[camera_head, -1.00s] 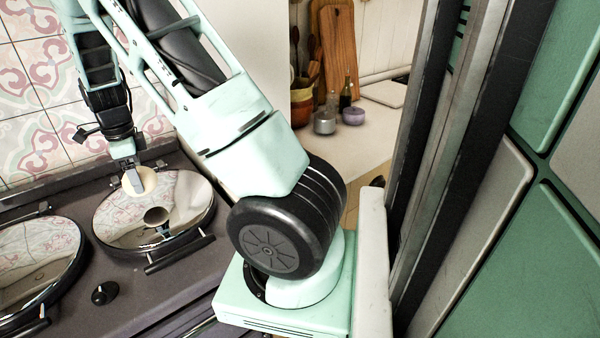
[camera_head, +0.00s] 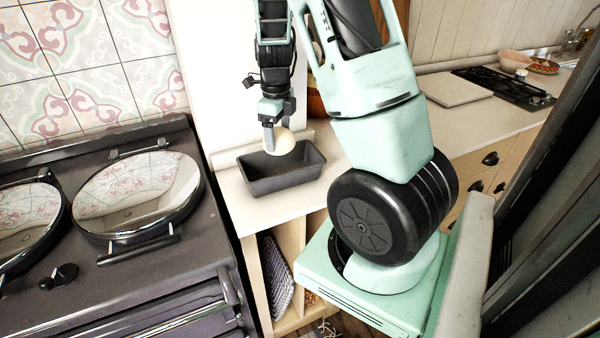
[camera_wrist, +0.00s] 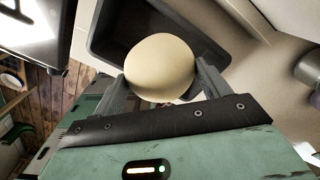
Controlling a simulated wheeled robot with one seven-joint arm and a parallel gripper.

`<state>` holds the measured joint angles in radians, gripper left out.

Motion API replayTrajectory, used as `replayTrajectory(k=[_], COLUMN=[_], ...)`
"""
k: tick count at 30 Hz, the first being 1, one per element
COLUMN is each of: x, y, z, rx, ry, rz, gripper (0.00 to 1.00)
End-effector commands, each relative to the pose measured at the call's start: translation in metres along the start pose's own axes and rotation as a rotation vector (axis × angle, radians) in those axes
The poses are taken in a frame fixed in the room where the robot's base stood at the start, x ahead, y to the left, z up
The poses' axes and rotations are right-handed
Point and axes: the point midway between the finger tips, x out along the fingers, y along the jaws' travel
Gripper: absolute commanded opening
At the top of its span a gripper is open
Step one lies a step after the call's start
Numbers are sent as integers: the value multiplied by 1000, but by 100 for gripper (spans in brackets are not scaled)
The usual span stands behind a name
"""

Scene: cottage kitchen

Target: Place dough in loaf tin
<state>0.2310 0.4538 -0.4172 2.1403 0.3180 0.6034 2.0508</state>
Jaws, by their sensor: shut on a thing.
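The dough (camera_head: 281,143) is a pale, smooth, rounded lump. My gripper (camera_head: 272,140) is shut on it and points down over the loaf tin. The dough fills the space between the two fingers in the wrist view (camera_wrist: 160,68). The loaf tin (camera_head: 272,184) is a dark grey rectangular pan on the pale counter, and it also shows behind the dough in the wrist view (camera_wrist: 108,36). In the head view the dough overlaps the tin's back rim; how far above the tin it hangs I cannot tell exactly. Part of the tin's inside is hidden by dough and fingers.
A dark range cooker (camera_head: 120,265) with round shiny lids stands left of the counter. A pale board (camera_head: 455,89) and a black hob (camera_head: 505,88) lie on the counter at the right. Open shelves (camera_head: 285,275) are below the tin.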

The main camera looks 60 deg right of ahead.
Motion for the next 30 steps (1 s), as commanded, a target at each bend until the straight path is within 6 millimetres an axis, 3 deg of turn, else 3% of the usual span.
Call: replayTrajectory(k=[9,21,30], x=[49,93,100], y=[0,0,0], z=[-3,-3,-1], rx=[9,6,5], ry=[3,4,0], rz=[4,3,0], gripper=[39,39,39])
